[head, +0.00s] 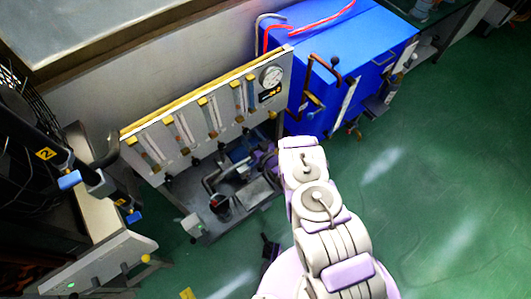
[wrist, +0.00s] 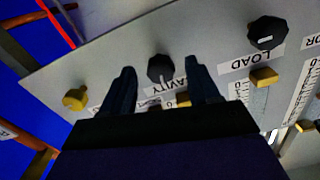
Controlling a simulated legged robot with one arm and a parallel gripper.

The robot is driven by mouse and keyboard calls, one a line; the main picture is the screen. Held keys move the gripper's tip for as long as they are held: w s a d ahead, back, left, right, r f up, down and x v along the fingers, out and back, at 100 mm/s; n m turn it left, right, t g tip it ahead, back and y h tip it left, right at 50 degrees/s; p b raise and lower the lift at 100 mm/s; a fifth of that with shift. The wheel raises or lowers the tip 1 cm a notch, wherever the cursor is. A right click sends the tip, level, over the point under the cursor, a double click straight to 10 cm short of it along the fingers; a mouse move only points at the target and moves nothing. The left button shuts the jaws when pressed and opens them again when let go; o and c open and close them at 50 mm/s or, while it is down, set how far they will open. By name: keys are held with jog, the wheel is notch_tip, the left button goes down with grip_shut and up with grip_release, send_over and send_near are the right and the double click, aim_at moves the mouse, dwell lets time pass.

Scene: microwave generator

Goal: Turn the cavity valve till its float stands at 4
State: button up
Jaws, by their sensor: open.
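In the wrist view the panel appears upside down. The black cavity valve knob (wrist: 160,69) sits above its partly covered CAVITY label (wrist: 172,86). My gripper (wrist: 159,74) is open, with one dark finger on each side of the knob; I cannot tell whether either finger touches it. The cavity scale and float are mostly hidden behind my gripper, so the float's reading cannot be seen. In the head view the flowmeter panel (head: 192,129) stands left of my arm, its scales too small to read.
In the wrist view the black load knob (wrist: 266,32) and its LOAD label (wrist: 238,63) are at the right. Brass fittings (wrist: 75,98) stick out from the panel. In the head view a blue cabinet (head: 345,45) stands behind, with copper pipes. Green floor (head: 440,160) is clear at right.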

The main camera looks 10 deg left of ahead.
jog(key=v, duration=1.5)
